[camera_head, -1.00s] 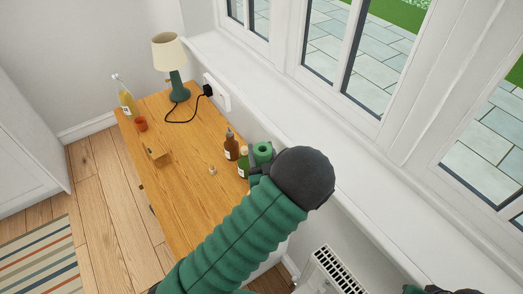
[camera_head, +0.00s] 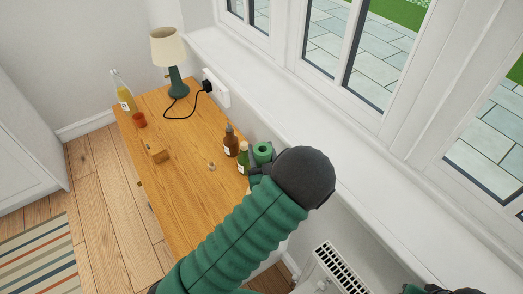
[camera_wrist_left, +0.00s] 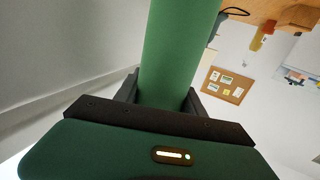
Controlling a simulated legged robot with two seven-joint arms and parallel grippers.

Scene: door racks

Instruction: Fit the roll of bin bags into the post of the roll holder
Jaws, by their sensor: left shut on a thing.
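The roll of bin bags (camera_head: 263,149) is a green cylinder with a hole in its end. My left gripper (camera_head: 256,166) is shut around it, mostly hidden behind my dark wrist, near the back right edge of the wooden table. In the left wrist view, the roll (camera_wrist_left: 180,45) stands between the dark fingers (camera_wrist_left: 163,95) and runs out of the top of the picture. A small wooden piece (camera_head: 158,153) lies at the table's left side. A small pale upright thing (camera_head: 211,166) stands mid-table. I cannot tell which, if either, is the roll holder. My right gripper is not seen.
Brown (camera_head: 231,141) and green (camera_head: 243,157) bottles stand close beside the roll. The window sill (camera_head: 290,135) borders the right. The table's middle (camera_head: 185,145) is mostly clear.

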